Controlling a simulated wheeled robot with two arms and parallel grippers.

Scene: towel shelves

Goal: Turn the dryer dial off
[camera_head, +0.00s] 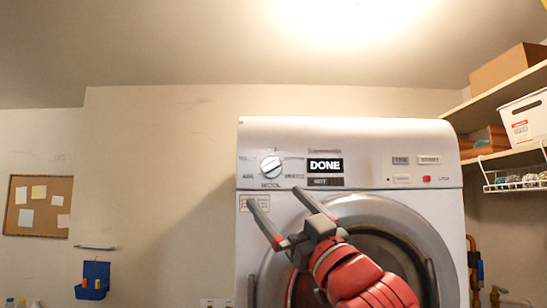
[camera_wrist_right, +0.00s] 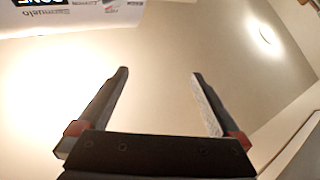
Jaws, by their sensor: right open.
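The white dryer (camera_head: 365,133) stands in the middle right of the head view. Its round white dial (camera_head: 270,167) is at the left of the control panel, beside a dark display (camera_head: 325,166) that reads DONE. My right gripper (camera_head: 278,198) is open and empty in front of the panel, its fingertips a little below the dial and to either side of it in the picture. In the right wrist view the two fingers (camera_wrist_right: 160,75) are spread with nothing between them, and part of the dryer panel (camera_wrist_right: 90,18) shows upside down at the top left. My left gripper is not in view.
The dryer's round door (camera_head: 400,212) is partly hidden behind my right arm. Shelves with a white bin (camera_head: 522,118) and a cardboard box (camera_head: 503,67) are at the right. A corkboard (camera_head: 38,206) and a blue holder (camera_head: 93,280) hang on the left wall.

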